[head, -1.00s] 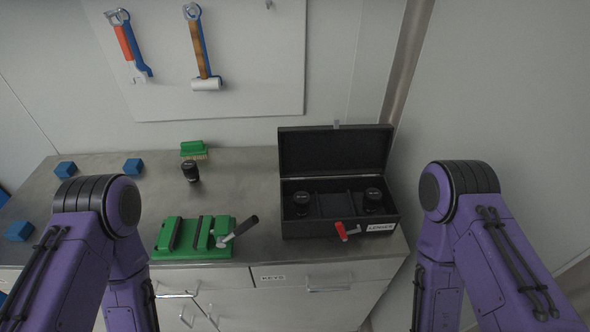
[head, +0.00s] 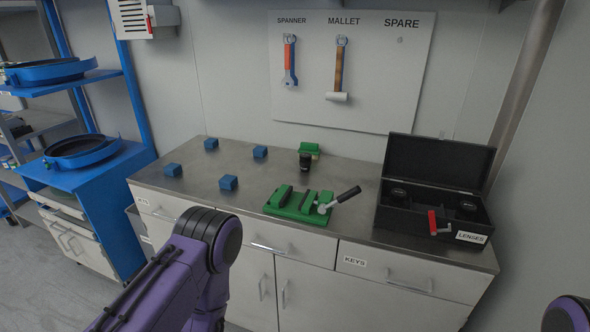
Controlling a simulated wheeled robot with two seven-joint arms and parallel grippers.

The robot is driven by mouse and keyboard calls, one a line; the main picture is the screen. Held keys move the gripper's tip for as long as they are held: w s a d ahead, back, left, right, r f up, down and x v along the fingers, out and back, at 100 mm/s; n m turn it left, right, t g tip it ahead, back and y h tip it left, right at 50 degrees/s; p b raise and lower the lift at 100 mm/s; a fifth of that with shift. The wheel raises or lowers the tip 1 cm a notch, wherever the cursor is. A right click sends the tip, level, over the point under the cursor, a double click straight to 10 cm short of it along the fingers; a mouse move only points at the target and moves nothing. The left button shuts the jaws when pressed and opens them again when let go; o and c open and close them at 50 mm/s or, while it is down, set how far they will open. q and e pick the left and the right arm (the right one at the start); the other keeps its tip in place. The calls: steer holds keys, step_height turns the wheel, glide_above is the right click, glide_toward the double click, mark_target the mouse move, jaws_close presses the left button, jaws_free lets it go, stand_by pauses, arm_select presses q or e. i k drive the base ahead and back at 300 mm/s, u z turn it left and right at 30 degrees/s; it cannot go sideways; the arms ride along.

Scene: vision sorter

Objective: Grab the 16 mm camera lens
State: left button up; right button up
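A small black cylindrical lens (head: 305,162) stands upright on the metal counter, behind the green vise and in front of a green brush. Two more dark lenses, a left one (head: 398,193) and a right one (head: 466,207), sit in the open black case (head: 408,219) labelled LENSES. Any focal-length marks are too small to read. My purple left arm shows at the lower left, and a bit of my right arm shows at the lower right corner. Neither gripper is in view.
The green vise (head: 300,206) with its dark handle stands near the counter's front edge. Several blue blocks (head: 228,182) lie on the left, and a green brush (head: 309,148) at the back. A red-handled item (head: 433,223) is at the case front. A blue shelf (head: 80,190) stands left.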

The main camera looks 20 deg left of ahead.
mark_target(305, 157)
steer(key=k, duration=0.2)
steer(key=u, duration=1.6)
steer(key=i, duration=1.3)
steer(key=z, duration=0.95)
